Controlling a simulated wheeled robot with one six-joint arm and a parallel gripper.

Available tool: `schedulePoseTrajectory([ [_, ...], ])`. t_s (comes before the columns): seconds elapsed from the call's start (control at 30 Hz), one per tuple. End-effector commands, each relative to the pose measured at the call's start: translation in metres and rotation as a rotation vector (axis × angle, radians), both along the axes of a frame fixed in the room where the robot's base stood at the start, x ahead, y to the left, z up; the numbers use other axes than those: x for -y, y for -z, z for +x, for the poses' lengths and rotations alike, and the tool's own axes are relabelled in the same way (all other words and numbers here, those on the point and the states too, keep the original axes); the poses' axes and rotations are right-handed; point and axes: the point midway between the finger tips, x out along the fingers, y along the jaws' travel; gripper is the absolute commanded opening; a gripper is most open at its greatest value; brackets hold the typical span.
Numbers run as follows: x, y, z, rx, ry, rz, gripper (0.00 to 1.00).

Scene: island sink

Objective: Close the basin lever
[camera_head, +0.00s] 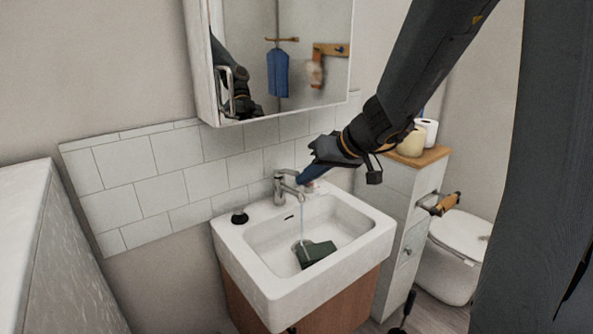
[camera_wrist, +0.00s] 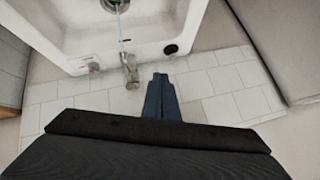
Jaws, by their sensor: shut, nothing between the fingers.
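The basin faucet (camera_head: 284,190) stands at the back rim of the white sink (camera_head: 236,245). Its lever sits at the top and is partly hard to make out beside my fingers. A thin stream of water (camera_head: 302,226) runs from the spout into the basin. My gripper (camera_head: 303,178) is shut and empty, with blue fingers close to the right of the faucet top. In the wrist view the shut fingertips (camera_wrist: 161,77) are beside the faucet (camera_wrist: 131,71), with a small gap in the picture. I cannot tell whether they touch it.
A dark green object (camera_head: 316,253) lies in the basin. A black round item (camera_head: 239,216) sits on the left rim. A mirror cabinet (camera_head: 205,70) hangs above. A white cabinet (camera_head: 394,205) with a wooden top and a toilet (camera_head: 460,240) stand at right.

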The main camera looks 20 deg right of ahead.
Motion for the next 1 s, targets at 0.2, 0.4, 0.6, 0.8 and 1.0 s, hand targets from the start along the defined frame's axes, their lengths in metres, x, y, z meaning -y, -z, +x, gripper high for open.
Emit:
schedulePoseTrajectory([
  [0.2,0.036,-0.035,0.057,0.237,0.027,-0.008,0.0],
  [0.4,0.051,-0.052,0.076,0.331,0.041,-0.026,0.0],
  [0.6,0.046,-0.047,0.089,0.339,0.04,-0.029,0.0],
  [0.8,0.034,-0.032,0.113,0.336,0.041,-0.028,0.0],
  [1.0,0.022,-0.016,0.139,0.336,0.04,-0.028,0.0],
])
